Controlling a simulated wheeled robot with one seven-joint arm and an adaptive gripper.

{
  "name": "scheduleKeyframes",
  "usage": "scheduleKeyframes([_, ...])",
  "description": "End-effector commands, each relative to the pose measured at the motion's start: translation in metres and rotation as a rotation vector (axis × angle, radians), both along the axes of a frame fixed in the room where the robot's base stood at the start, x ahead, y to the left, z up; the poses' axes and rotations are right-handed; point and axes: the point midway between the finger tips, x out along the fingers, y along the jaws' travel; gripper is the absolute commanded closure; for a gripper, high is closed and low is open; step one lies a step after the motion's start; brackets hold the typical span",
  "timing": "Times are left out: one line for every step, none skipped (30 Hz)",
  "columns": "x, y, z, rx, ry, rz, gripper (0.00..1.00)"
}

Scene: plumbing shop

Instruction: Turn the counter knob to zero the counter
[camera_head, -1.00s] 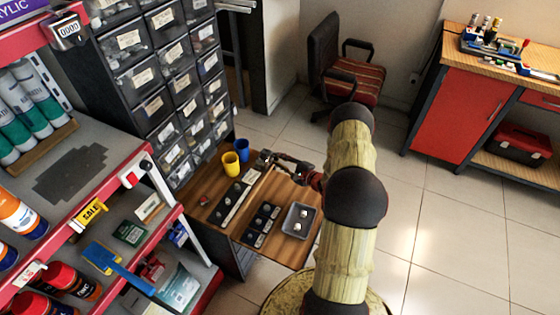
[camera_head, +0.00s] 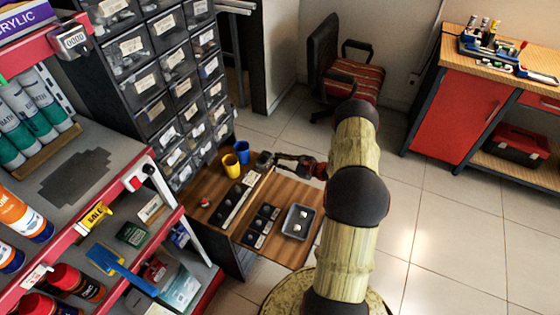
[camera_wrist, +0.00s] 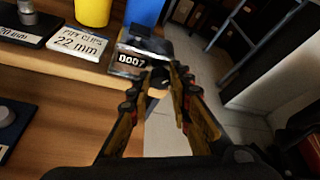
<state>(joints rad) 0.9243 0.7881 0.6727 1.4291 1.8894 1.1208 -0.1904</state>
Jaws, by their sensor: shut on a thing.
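A small metal counter (camera_wrist: 131,60) with white digits reading 0007 stands at the board's edge in the wrist view. In the head view the counter (camera_head: 264,158) is small and its digits cannot be read. My gripper (camera_wrist: 162,76) is at the counter's right side, its two fingers closed around the small dark knob (camera_wrist: 159,78). The fingers hide most of the knob. In the head view my gripper (camera_head: 279,159) reaches the counter from the right.
A yellow cup (camera_head: 231,166) and a blue cup (camera_head: 242,151) stand close to the counter. Labelled pipe-clip boards and a grey tray (camera_head: 287,231) lie on the wooden bench. Another counter (camera_head: 73,40) hangs on the red shelf. Drawers rise behind the bench.

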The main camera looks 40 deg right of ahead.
Motion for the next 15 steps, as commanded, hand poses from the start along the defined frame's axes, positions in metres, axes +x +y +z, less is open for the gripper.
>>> scheduleKeyframes([0.0004, -0.0014, 0.0012, 0.039, 0.016, 0.0, 1.0])
scheduleKeyframes([0.0004, -0.0015, 0.0014, 0.065, 0.027, 0.001, 1.0])
scheduleKeyframes([0.0006, -0.0018, 0.0014, 0.101, 0.042, 0.0, 1.0])
scheduleKeyframes([0.0005, -0.0017, 0.0011, 0.127, 0.053, 0.001, 1.0])
scheduleKeyframes([0.0006, -0.0021, 0.001, 0.154, 0.064, 0.0, 1.0])
scheduleKeyframes([0.001, -0.0027, 0.0011, 0.188, 0.078, 0.001, 1.0])
scheduleKeyframes([0.001, -0.003, 0.0012, 0.214, 0.089, 0.001, 1.0])
scheduleKeyframes([0.0011, -0.0033, 0.0012, 0.241, 0.1, 0.0, 1.0])
scheduleKeyframes([0.0009, -0.0034, 0.0009, 0.276, 0.115, 0.001, 1.0])
scheduleKeyframes([0.0011, -0.0039, 0.0008, 0.303, 0.126, 0.0, 1.0])
scheduleKeyframes([0.0012, -0.0043, 0.0006, 0.328, 0.136, 0.001, 1.0])
scheduleKeyframes([0.0015, -0.0049, 0.0007, 0.364, 0.151, 0.0, 1.0])
scheduleKeyframes([0.0015, -0.0051, 0.0005, 0.39, 0.163, 0.0, 1.0])
scheduleKeyframes([0.0014, -0.0052, 0.0002, 0.417, 0.174, -0.001, 1.0])
scheduleKeyframes([0.0017, -0.0058, 0.0001, 0.452, 0.187, -0.001, 1.0])
